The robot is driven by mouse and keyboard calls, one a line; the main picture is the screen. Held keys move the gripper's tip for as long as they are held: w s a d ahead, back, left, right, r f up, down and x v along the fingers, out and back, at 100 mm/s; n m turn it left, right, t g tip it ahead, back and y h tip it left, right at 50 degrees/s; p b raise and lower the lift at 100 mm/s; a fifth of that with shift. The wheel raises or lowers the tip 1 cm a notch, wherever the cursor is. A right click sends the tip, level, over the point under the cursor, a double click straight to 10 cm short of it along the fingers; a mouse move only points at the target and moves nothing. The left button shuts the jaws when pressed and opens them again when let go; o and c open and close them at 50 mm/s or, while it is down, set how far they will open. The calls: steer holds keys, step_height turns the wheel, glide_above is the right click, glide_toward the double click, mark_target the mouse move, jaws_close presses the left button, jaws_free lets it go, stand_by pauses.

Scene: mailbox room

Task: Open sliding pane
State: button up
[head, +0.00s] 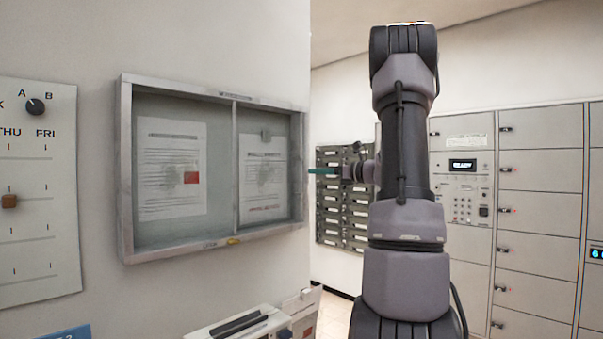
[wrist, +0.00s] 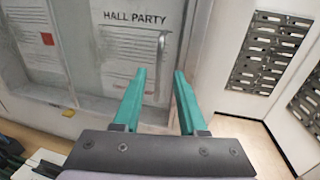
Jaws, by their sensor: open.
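The sliding-pane notice case (head: 126,180) is a grey metal frame on the wall at left in the head view. Two glass panes meet at an upright divider (head: 236,165), with one paper notice behind each. The right pane (head: 290,160) covers the "Hall Party" notice (wrist: 132,45). My gripper (head: 312,171) is just right of the case's right edge in the head view. In the wrist view its teal fingers (wrist: 160,75) are apart and empty, in front of the case's right side. Contact cannot be told.
A panel with a knob (head: 36,105) hangs left of the case. Dark mailboxes (head: 342,200) and pale lockers (head: 530,190) stand behind my arm. A counter unit (head: 240,325) sits below the case. A yellow tag (head: 233,241) is on the case's lower frame.

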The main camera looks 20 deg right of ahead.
steer(key=x, duration=0.7)
jaws_close()
stand_by(1.3)
